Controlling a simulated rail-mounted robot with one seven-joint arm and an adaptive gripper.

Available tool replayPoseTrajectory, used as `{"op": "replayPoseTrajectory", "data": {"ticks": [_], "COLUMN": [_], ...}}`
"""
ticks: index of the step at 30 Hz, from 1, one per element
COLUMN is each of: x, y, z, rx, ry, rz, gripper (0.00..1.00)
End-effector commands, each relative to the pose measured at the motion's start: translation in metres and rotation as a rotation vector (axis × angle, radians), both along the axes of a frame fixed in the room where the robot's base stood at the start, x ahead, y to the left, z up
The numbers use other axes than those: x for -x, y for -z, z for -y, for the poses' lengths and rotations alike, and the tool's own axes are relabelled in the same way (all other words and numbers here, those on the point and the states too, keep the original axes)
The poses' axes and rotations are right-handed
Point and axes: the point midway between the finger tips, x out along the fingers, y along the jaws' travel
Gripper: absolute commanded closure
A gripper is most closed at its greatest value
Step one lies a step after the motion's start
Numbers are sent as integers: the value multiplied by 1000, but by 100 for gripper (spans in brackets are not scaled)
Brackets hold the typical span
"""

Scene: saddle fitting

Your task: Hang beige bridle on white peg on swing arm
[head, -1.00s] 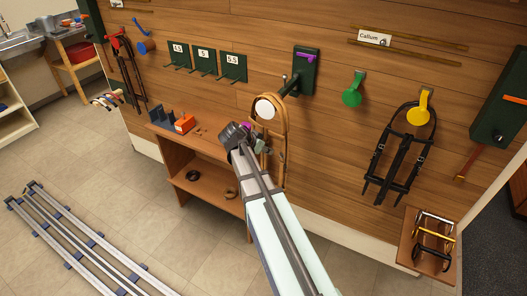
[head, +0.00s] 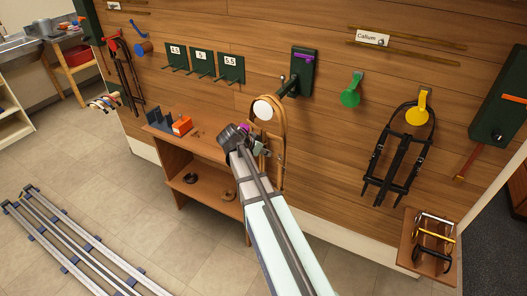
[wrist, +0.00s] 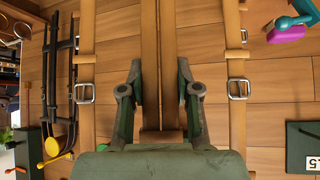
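The beige bridle (head: 281,122) hangs upright in the head view, its top loop passing around the top of the round white peg (head: 262,110). The swing arm (head: 288,88) is dark and comes off a green wall plate. My gripper (head: 243,138) is at the bridle's upper part, just below the peg. Buckled side straps run outside the fingers. The peg is not visible in the wrist view.
A green peg (head: 350,92) and a yellow peg (head: 418,107) with a black bridle (head: 398,150) are to the right. A wooden shelf unit (head: 200,155) stands left of my arm. Numbered green plates (head: 203,66) are on the wall. Floor rails (head: 65,245) lie at left.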

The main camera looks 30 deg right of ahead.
Motion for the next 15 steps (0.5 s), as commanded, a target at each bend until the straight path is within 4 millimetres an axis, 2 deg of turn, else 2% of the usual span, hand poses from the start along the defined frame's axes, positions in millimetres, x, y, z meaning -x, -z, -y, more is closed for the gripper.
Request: {"op": "replayPoseTrajectory", "data": {"ticks": [1,3,15], "x": [1,0,1], "y": [1,1,-3], "z": [0,0,-3], "rx": [-2,-2,-2], "ry": [1,1,1], "rz": [-1,-1,0], "gripper": [58,39,39]}}
